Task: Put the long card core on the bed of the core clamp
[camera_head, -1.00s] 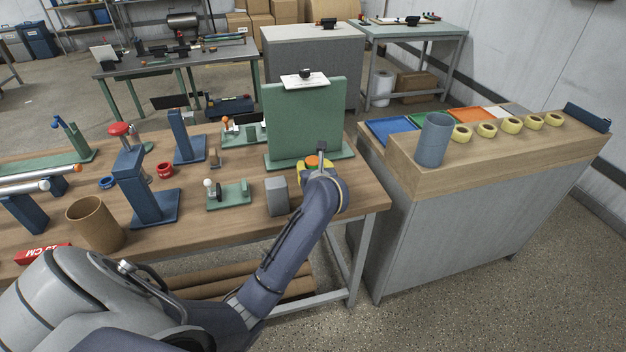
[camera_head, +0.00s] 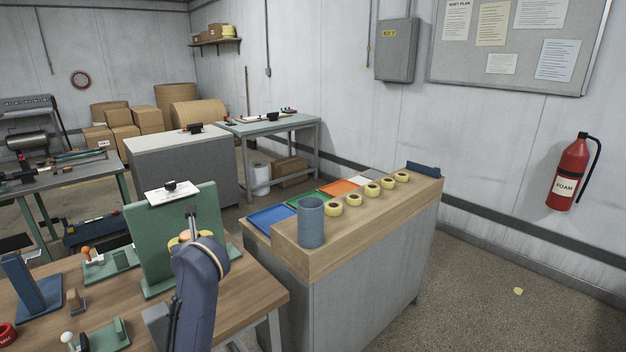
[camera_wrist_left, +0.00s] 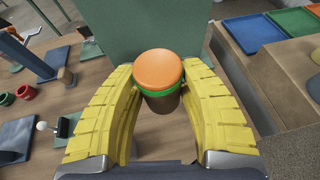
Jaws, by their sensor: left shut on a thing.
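My left gripper (camera_head: 190,237) stands in front of an upright green board (camera_head: 165,235) at the right end of the wooden bench. In the left wrist view its yellow fingers are shut on a brown cylinder (camera_wrist_left: 160,101) with an orange top and a green band. The cylinder is seen from above, so I cannot tell its length or whether it is the long card core. Two green-based fixtures stand on the bench, one with an orange knob (camera_head: 110,264), one with a white knob (camera_head: 100,338). I cannot tell which is the core clamp. My right gripper is out of view.
A wooden-topped counter (camera_head: 290,262) to the right holds a blue-grey cup (camera_head: 311,222), several yellow rolls and coloured trays (camera_head: 270,217). A blue stand (camera_head: 32,288) is at the left. Floor lies open right of the counter.

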